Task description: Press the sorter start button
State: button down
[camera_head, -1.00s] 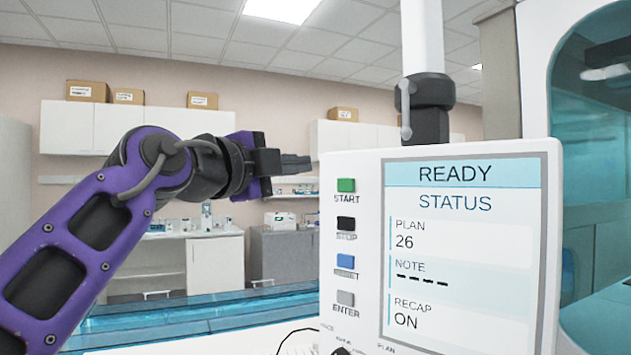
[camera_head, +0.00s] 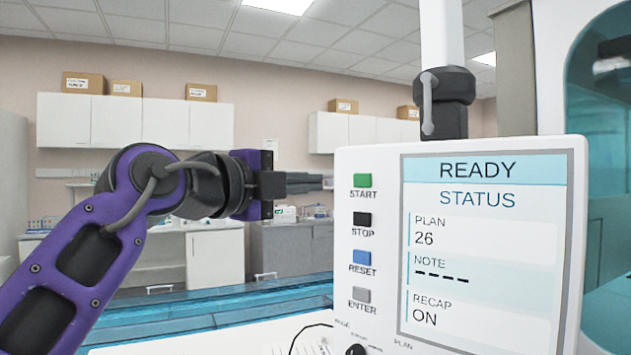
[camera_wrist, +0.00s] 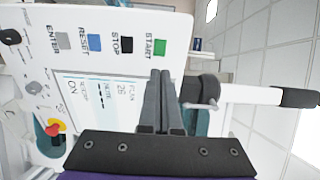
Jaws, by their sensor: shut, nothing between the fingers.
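The green START button (camera_head: 362,180) is at the top of a column of buttons on the white control panel (camera_head: 345,290). In the wrist view the START button (camera_wrist: 160,47) lies just past the fingertips and a little to their side. My gripper (camera_head: 320,182) is shut and empty. In the head view it points right, level with the START button, to the left of the panel. I cannot tell the exact gap to the button. It also shows in the wrist view (camera_wrist: 160,75), where its closed fingers cover part of the panel's screen edge.
Below START are the black STOP (camera_head: 362,218), blue RESET (camera_head: 361,257) and grey ENTER (camera_head: 361,294) buttons. The panel's screen (camera_head: 480,240) reads READY. A red and yellow knob (camera_wrist: 54,128) shows in the wrist view. Open room lies left of the panel.

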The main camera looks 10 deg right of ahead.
aim_at(362, 181)
jog(key=p+x, duration=0.1)
jog(key=x, duration=1)
jog(key=shift+w+d, duration=0.2)
jog(key=shift+w, duration=0.05)
